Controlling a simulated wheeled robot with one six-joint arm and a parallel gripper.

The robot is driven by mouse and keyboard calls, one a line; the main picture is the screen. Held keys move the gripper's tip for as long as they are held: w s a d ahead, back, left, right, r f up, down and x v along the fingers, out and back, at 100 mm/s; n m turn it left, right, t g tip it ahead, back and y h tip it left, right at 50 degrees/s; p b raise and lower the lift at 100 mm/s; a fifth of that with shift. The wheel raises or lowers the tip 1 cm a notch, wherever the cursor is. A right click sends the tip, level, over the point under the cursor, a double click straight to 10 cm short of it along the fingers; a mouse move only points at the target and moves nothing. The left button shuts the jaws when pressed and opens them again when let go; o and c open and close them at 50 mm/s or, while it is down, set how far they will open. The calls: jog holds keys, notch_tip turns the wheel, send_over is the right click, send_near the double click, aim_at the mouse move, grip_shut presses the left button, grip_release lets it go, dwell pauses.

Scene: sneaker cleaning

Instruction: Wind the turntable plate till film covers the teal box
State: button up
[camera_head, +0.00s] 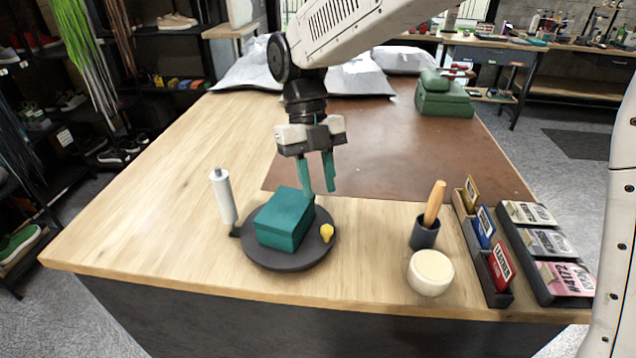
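The teal box (284,222) sits on the dark round turntable plate (262,262), slightly turned to the edges of the table. A yellow knob (327,233) stands on the plate's right side. A white film roll (222,197) stands upright just left of the plate; I cannot see any film on the box's visible faces. My gripper (319,189) points down with its two teal fingers apart and nothing visible between them. It is above the table, behind and to the right of the box, and appears clear of it.
A cup with a wooden-handled tool (426,232) and a round cream tub (430,272) stand right of the plate. Card racks (484,250) are farther right. A brown mat (440,150), green cases (443,100) and wrapped bags (355,80) lie behind. The table's left part is clear.

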jog(key=shift+r, duration=0.1)
jog(key=c, duration=0.5)
jog(key=shift+s+d+r+m+y, duration=0.25)
jog(key=shift+s+d+r, duration=0.1)
jog(key=shift+r, duration=0.2)
jog(key=shift+s+d+r+m+y, duration=0.15)
jog(key=shift+s+d+r+m, duration=0.15)
jog(key=shift+r, duration=0.25)
grip_shut()
jog(key=m+y, duration=0.3)
jog(key=m, duration=0.7)
send_over(317, 253)
jog(key=x, duration=0.3)
jog(key=w+x, duration=0.1)
jog(key=x, duration=0.5)
jog(key=shift+w+d+f, duration=0.1)
jog(key=shift+d+f, duration=0.15)
jog(key=shift+f, duration=0.35)
jog(key=shift+w+d, duration=0.3)
jog(key=shift+w, duration=0.3)
jog(key=shift+w+d, duration=0.35)
jog(key=shift+w, duration=0.3)
jog(key=shift+w+d, duration=0.25)
jog(key=shift+w, duration=0.25)
